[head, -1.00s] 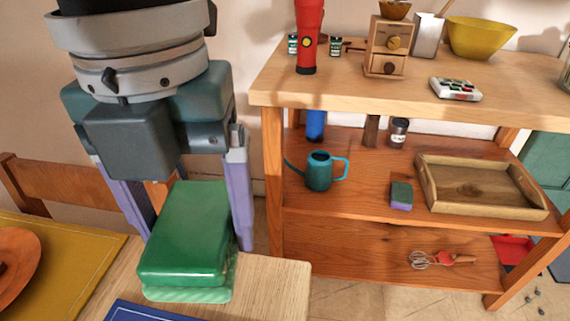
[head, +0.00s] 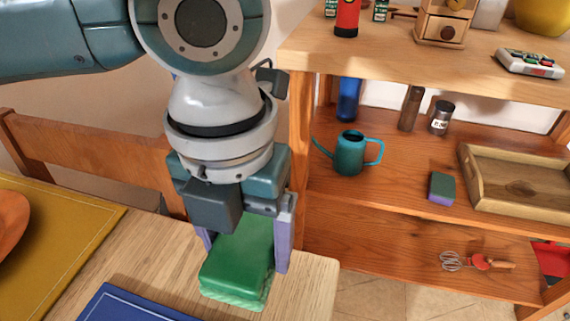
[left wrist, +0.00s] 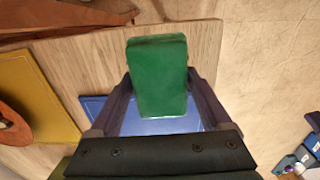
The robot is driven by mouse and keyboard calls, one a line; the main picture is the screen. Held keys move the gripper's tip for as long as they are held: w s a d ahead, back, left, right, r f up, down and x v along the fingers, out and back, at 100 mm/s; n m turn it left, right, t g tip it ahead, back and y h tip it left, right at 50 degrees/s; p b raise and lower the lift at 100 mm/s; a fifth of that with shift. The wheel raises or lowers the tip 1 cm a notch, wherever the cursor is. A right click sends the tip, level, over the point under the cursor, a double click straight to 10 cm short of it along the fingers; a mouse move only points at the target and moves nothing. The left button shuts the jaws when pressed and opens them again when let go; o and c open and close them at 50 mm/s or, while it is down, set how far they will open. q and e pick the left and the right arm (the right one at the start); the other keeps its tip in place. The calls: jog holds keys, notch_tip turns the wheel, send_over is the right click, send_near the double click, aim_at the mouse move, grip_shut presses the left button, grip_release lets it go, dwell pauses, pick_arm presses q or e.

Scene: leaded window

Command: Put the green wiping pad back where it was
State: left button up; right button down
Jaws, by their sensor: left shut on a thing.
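The green wiping pad (head: 240,266) is a thick block with a dark green top and a paler, ribbed underside. My left gripper (head: 245,245) is shut on it, with one purple finger on each side. The pad is at the right end of the light wooden table (head: 165,240); I cannot tell whether it touches the tabletop. In the left wrist view the pad (left wrist: 158,75) sits between the fingers (left wrist: 160,100), with the blue mat behind its lower part. My right gripper is not in view.
A blue mat (head: 130,304) and a yellow mat (head: 70,225) lie on the table. A chair back (head: 95,150) stands behind. The shelf unit at right holds a teal watering can (head: 349,155), a small sponge (head: 441,187), a wooden tray (head: 478,192) and a whisk (head: 452,261).

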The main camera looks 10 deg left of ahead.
aim_at(250, 265)
pick_arm(q)
notch_tip(250, 265, down, 5)
jog(key=shift+r+b, duration=0.15)
jog(key=shift+b, duration=0.5)
jog(key=shift+r, duration=0.1)
jog(key=o, duration=1.1)
jog(key=shift+f, duration=0.2)
jog(key=shift+o, duration=0.2)
jog(key=shift+r, duration=0.1)
